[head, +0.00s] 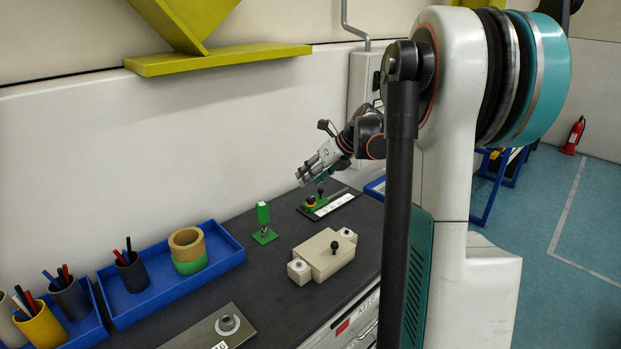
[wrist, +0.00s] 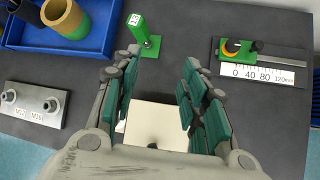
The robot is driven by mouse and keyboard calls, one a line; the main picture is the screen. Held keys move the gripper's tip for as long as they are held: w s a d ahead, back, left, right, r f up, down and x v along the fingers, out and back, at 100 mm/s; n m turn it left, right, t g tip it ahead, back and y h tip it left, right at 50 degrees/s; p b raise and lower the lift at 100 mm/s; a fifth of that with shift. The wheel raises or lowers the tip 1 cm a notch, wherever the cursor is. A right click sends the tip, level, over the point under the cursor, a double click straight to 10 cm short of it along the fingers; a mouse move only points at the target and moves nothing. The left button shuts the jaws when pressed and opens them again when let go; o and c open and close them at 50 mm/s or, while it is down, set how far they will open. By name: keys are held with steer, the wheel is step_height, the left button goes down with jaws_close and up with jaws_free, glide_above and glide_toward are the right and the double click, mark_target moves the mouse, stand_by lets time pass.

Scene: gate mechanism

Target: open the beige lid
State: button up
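The beige lid (head: 318,259) is a low block with a black knob (head: 334,247) on top, on the dark bench between two small beige blocks with round metal tops. In the wrist view, the lid (wrist: 158,122) shows between the fingers; its sides are hidden behind them, and a dark bit near the palm looks like the knob. My gripper (head: 308,177) is above the bench, higher than the lid and farther back in the head view. In the wrist view, my gripper (wrist: 163,62) is open, its fingers wide apart with nothing between the tips.
A green upright handle on a green base (head: 263,213) stands beside the lid. A green gauge with a scale (head: 330,205) lies behind it. Blue trays (head: 216,275) with pen cups and rings are at left. A grey metal plate (head: 203,333) lies in front.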

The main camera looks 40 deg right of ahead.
steer(key=r, duration=0.1)
steer(key=r+p, duration=0.1)
steer(key=r, duration=0.1)
steer(key=d+r+p, duration=0.1)
steer(key=shift+s+r, duration=0.2)
steer(key=shift+s, duration=0.1)
steer(key=shift+r, duration=0.1)
stand_by(0.5)
steer(key=v, duration=1.1)
steer(key=shift+s+r, duration=0.3)
